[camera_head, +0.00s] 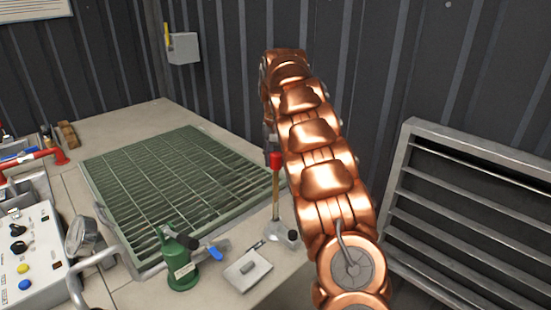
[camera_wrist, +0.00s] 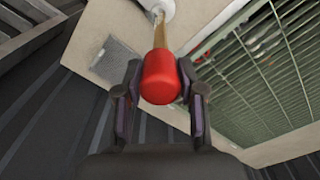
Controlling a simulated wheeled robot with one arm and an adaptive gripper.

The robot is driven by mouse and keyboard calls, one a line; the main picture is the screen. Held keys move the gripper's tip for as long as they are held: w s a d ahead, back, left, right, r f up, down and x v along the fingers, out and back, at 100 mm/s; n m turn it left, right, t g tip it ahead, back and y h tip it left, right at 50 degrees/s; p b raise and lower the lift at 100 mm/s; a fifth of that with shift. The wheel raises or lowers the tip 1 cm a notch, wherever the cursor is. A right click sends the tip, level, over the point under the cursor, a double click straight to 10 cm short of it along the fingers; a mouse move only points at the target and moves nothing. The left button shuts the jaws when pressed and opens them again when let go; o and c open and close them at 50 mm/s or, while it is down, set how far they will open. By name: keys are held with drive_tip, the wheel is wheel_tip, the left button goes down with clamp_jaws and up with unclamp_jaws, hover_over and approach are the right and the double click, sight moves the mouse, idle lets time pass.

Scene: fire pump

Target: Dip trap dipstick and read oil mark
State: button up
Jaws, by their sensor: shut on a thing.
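The dipstick has a red grip and a tan wooden rod. It stands near the right edge of the bench in the head view (camera_head: 276,188), and its red grip fills the middle of the wrist view (camera_wrist: 160,78). My gripper (camera_wrist: 160,90) has one finger on each side of the red grip and is shut on it. In the head view my copper arm hides most of the gripper. The rod's lower end meets a pale round fitting (camera_wrist: 157,7), which I take for the trap mouth. How deep the rod sits, and any oil mark, cannot be seen.
A green grating (camera_head: 180,180) covers much of the bench. A green pot with a blue lever (camera_head: 182,270) and a small pale plate (camera_head: 248,270) are in front. A control panel (camera_head: 30,255) and gauge (camera_head: 82,238) are left. A louvred grille (camera_head: 480,215) stands right.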

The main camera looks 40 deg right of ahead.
sight(276, 188)
clamp_jaws()
drive_tip(key=shift+f, duration=0.1)
drive_tip(key=shift+f+b, duration=3.5)
drive_tip(key=shift+f, duration=3.65)
drive_tip(key=shift+s, duration=0.1)
drive_tip(key=o, duration=0.8)
unclamp_jaws()
drive_tip(key=shift+f, duration=0.15)
drive_tip(key=shift+o, duration=1.2)
